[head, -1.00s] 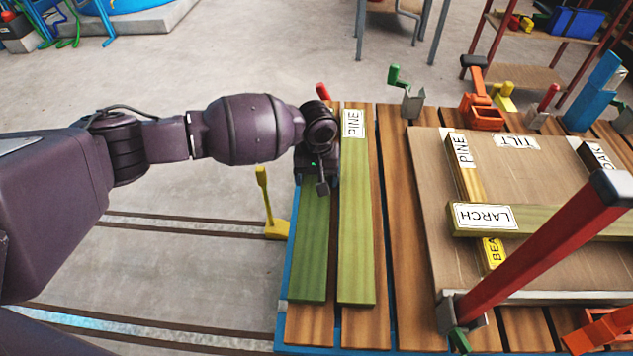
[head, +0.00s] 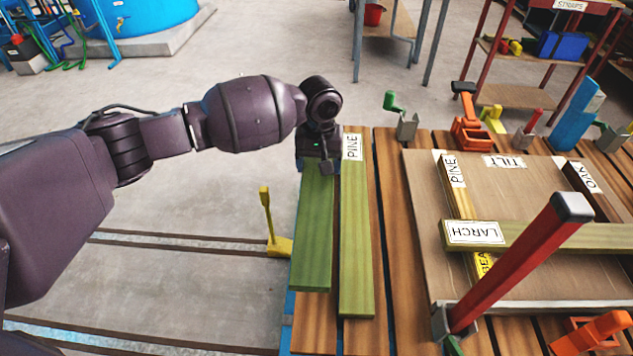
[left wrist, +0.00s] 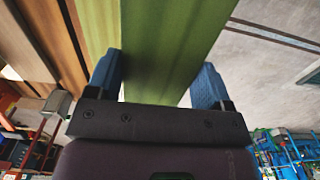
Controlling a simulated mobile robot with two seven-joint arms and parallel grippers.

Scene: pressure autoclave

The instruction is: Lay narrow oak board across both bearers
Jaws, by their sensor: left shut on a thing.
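My left gripper (head: 318,166) is shut on a narrow green board (head: 313,235), at its far end. In the left wrist view the board (left wrist: 165,30) runs between the two blue fingers. Any label on it is hidden. A similar green board marked PINE (head: 356,240) lies just right of it on the slatted bench. On a brown panel (head: 540,190) a yellowish piece marked PINE (head: 454,180) is at the left and a dark piece marked OAK (head: 590,185) at the right. A green board marked LARCH (head: 530,235) lies across that area. My right gripper is not in view.
A red bar (head: 520,262) rises over the panel's front. Clamps in green (head: 400,116), orange (head: 470,130) and blue (head: 578,115) line the bench's far edge. A yellow lever (head: 270,225) stands left of the bench. Bench slats between PINE board and panel are clear.

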